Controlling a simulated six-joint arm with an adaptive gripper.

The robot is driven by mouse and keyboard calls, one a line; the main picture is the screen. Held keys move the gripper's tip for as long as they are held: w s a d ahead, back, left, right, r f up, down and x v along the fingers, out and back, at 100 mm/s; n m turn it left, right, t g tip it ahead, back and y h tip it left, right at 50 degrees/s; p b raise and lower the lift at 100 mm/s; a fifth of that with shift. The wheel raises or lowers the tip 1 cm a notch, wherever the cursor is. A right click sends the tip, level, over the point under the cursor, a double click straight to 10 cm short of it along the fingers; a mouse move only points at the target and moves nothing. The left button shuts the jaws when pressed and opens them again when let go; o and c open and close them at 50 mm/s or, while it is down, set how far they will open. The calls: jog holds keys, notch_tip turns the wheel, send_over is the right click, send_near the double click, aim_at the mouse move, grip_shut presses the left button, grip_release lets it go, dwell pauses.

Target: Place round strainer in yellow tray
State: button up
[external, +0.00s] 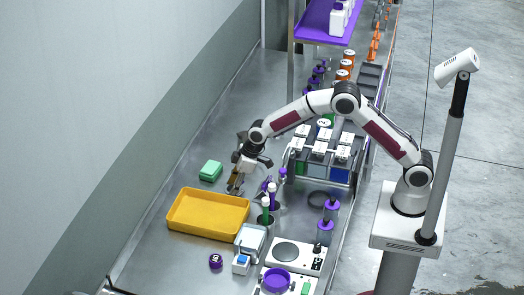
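The yellow tray (207,232) lies on the metal bench left of centre, and its floor looks empty. My gripper (236,186) points down just behind the tray's back right edge, close to the bench. A brownish shape shows at its fingers; I cannot tell if it is part of the gripper or a held thing. I cannot clearly make out the round strainer.
A green block (210,171) lies behind the tray. Upright green and purple bottles (266,205) and a grey box (250,240) stand right of it. A rack of containers (322,160) is behind these. A hotplate (288,252) is at front right. Bench left of the tray is clear.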

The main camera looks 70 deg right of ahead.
jog(key=shift+c, duration=0.6)
notch_tip(320, 180, up, 10)
dwell(0.4)
dwell(0.5)
jog(key=s+a, duration=0.4)
jog(key=a, duration=1.3)
jog(key=shift+r, duration=0.45)
jog(key=shift+d, duration=0.1)
